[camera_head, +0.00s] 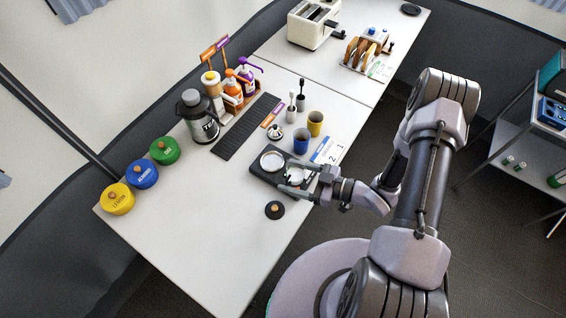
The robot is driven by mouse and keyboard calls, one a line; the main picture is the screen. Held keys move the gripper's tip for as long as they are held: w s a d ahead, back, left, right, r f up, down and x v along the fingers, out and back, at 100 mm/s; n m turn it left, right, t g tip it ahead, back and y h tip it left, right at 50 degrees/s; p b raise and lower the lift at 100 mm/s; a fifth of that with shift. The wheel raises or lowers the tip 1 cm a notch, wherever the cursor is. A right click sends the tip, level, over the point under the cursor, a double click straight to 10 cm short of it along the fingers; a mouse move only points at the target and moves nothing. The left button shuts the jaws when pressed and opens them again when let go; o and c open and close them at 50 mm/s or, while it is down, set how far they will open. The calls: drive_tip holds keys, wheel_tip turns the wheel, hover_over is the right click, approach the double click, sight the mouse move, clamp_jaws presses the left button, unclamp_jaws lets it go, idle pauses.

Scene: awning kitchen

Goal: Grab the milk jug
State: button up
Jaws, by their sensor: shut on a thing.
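My gripper (287,180) is at the front edge of a dark tray (262,175) in the middle of the table. Its fingers are shut on a small pale round thing (297,173), which looks like the milk jug; the fingers partly hide it, and I cannot tell whether it touches the tray. A white round dish (272,160) sits on the tray to the left of it.
A blue cup (301,141) and a yellow cup (315,124) stand behind the tray. A dark round item with a wooden knob (274,210) lies in front. A large flask (197,116) and pump bottles stand at back left.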

sight(290, 184)
drive_tip(key=shift+s+d+r+p, duration=0.1)
drive_tip(key=shift+s+d, duration=0.35)
drive_tip(key=shift+s, duration=0.2)
drive_tip(key=shift+s+d+r+p, duration=0.15)
drive_tip(key=shift+s+d, duration=0.25)
drive_tip(key=shift+s, duration=0.3)
drive_tip(key=shift+s+d+f+p, duration=0.1)
drive_tip(key=shift+s+d, duration=0.35)
drive_tip(key=shift+s, duration=0.2)
drive_tip(key=shift+r, duration=0.1)
